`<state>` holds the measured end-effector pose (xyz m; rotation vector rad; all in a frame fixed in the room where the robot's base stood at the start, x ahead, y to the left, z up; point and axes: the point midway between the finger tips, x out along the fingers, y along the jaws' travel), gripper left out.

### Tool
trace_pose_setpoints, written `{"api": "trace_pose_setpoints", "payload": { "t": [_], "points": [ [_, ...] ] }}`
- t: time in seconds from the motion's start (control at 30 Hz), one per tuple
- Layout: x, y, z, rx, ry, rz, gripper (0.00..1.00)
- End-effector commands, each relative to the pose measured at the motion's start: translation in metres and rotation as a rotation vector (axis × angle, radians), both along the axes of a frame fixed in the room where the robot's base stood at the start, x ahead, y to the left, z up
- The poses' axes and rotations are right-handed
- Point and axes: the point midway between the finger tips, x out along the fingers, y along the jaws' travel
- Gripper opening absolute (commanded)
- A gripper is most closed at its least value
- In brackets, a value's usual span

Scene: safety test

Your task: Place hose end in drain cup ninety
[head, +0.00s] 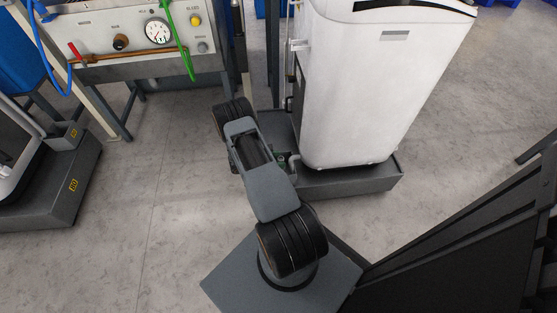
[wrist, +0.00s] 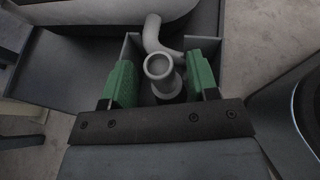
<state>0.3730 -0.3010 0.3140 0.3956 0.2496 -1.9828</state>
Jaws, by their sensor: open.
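My gripper (wrist: 161,80) is open, with its green fingers on either side of a grey round-mouthed tube (wrist: 158,66), apart from it. A grey curved hose (wrist: 155,35) bends down just behind the tube; whether the two are one piece I cannot tell. Both show over a dark square-walled cup (wrist: 217,42), and how deep they sit is unclear. In the head view my gripper (head: 281,160) is low beside the white machine, mostly hidden by my arm, with a bit of grey hose (head: 294,161) beside it.
The white machine (head: 385,75) stands on a dark grey base (head: 350,182) right of my gripper. Another base (head: 45,190) is at far left. A panel bench (head: 130,40) with gauge, blue and green hoses stands behind. Floor (head: 165,165) is clear between them. A dark ribbed structure (head: 460,240) is front right.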

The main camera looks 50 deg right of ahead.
Motion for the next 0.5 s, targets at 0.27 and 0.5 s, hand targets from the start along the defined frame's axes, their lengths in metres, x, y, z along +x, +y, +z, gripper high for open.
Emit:
{"api": "trace_pose_setpoints", "payload": {
  "t": [0.27, 0.5],
  "points": [
    [0.023, 0.045, 0.023, 0.0, 0.0, 0.009, 0.54],
    [0.038, 0.078, 0.037, 0.0, -0.002, 0.006, 0.54]
  ]
}}
